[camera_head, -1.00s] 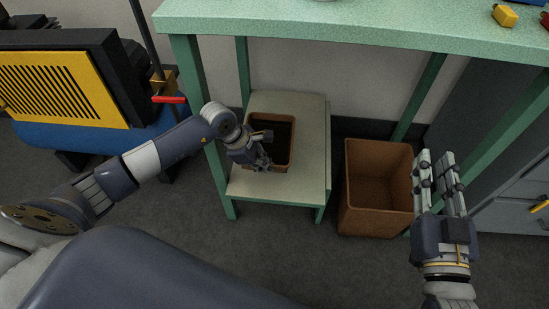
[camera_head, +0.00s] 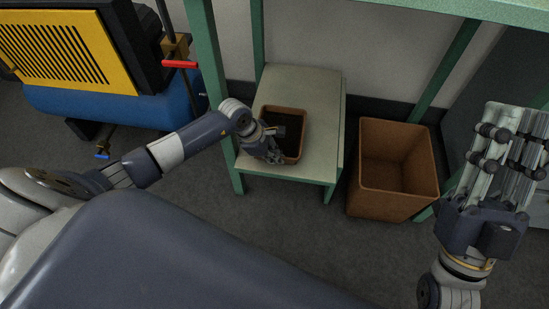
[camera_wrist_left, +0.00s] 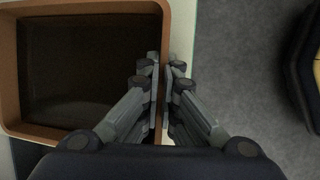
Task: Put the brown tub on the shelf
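The brown tub (camera_head: 285,110) is a small open box with a dark inside. It stands upright on the pale low shelf (camera_head: 318,90), near its front left part, under the green-framed bench. My left gripper (camera_head: 271,154) is at the tub's near side. In the left wrist view, the fingers (camera_wrist_left: 161,85) lie on both sides of one tub wall (camera_wrist_left: 85,7), shut on it. The tub's underside is hidden. My right gripper (camera_head: 508,125) is at the right, fingers apart and empty, clear of the tub.
A larger brown bin (camera_head: 397,205), empty, stands on the floor right of the shelf. Green bench legs (camera_head: 212,70) rise beside the shelf. A yellow, black and blue machine (camera_head: 90,95) stands at the left. The shelf's right and back parts are bare.

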